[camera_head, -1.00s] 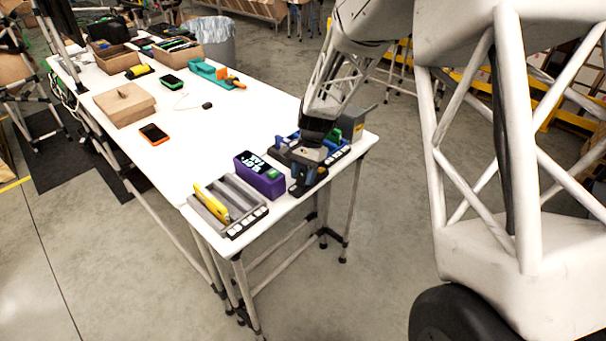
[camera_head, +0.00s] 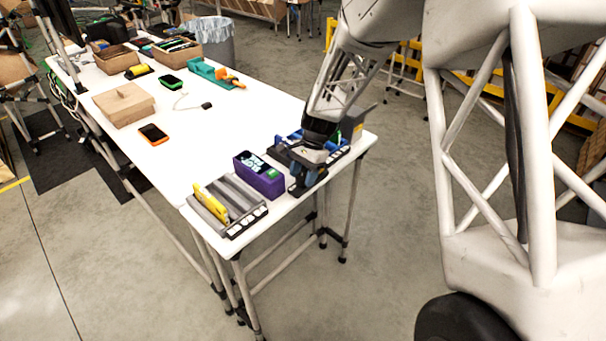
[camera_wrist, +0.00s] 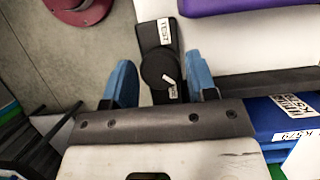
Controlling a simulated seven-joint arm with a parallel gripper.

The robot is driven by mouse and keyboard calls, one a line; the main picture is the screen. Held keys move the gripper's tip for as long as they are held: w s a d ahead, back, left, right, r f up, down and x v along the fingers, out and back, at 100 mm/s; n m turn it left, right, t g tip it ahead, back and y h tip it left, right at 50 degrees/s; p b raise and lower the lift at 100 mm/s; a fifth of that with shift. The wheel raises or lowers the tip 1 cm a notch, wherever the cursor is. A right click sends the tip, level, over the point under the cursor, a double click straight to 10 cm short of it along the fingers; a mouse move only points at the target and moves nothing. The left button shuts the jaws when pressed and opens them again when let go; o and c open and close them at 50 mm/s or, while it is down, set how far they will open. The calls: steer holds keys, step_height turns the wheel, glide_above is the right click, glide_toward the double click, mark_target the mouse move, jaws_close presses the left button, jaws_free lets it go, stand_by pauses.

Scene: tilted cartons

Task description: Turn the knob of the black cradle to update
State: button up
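The black cradle (camera_wrist: 157,38) shows in the wrist view as a narrow dark block with a round black knob (camera_wrist: 157,66). A white pointer line on the knob slants toward its lower right. A white label reading TEST lies above the knob, and a second small label, too small to read, lies just below it. My gripper (camera_wrist: 162,84) is open, with one blue finger left of the knob and one right of it. I cannot tell whether either finger touches it. In the head view my gripper (camera_head: 308,178) is low over the table's near right corner and hides most of the cradle.
A purple holder (camera_head: 267,187) with a phone stands left of my gripper. A grey slotted rack (camera_head: 235,211) with a yellow item is further left. A blue bin (camera_wrist: 275,115) is close on the right in the wrist view. The table middle (camera_head: 215,135) is clear.

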steer(key=shift+r, duration=0.1)
steer(key=v, duration=0.7)
steer(key=shift+r, duration=0.25)
steer(key=shift+d, duration=0.15)
stand_by(0.5)
steer(key=s+d+r+n+t+h, duration=0.1)
steer(key=s+d+r+n, duration=0.1)
steer(key=s+d+r, duration=0.4)
steer(key=s+d+r+n+t, duration=0.2)
steer(key=s+r, duration=0.5)
steer(key=s, duration=0.4)
steer(key=s+d+r+n+t+h, duration=0.1)
steer(key=s+d+n, duration=0.1)
steer(key=s, duration=0.7)
steer(key=s+d+r+n+t+h, duration=0.1)
steer(key=s+d+n, duration=0.1)
steer(key=s, duration=0.8)
steer(key=shift+s+d+r+n+t, duration=0.3)
steer(key=shift+d+r+n+t, duration=0.1)
steer(key=shift+d, duration=0.5)
